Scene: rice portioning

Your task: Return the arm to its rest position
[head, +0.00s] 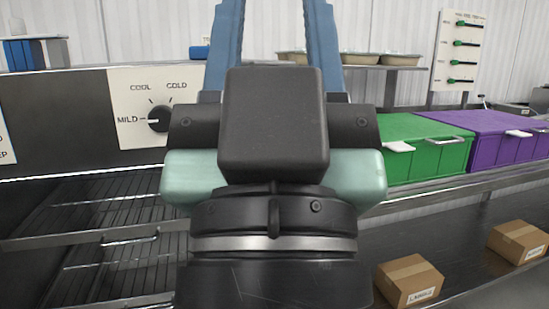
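My gripper (273,22) fills the middle of the head view and points away and up. Its black body hides much of the scene behind it. Two blue fingers rise from the body and stand well apart, with the back wall showing between them. Their tips run out of the top of the picture. I see nothing held between the visible parts of the fingers.
A dark panel with a COOL/COLD/MILD dial (159,118) and wire racks (110,215) are on the left. A green bin (425,130) and a purple bin (500,135) stand at right. Two cardboard boxes (408,280) (518,240) lie below. Trays (395,60) sit on a shelf behind.

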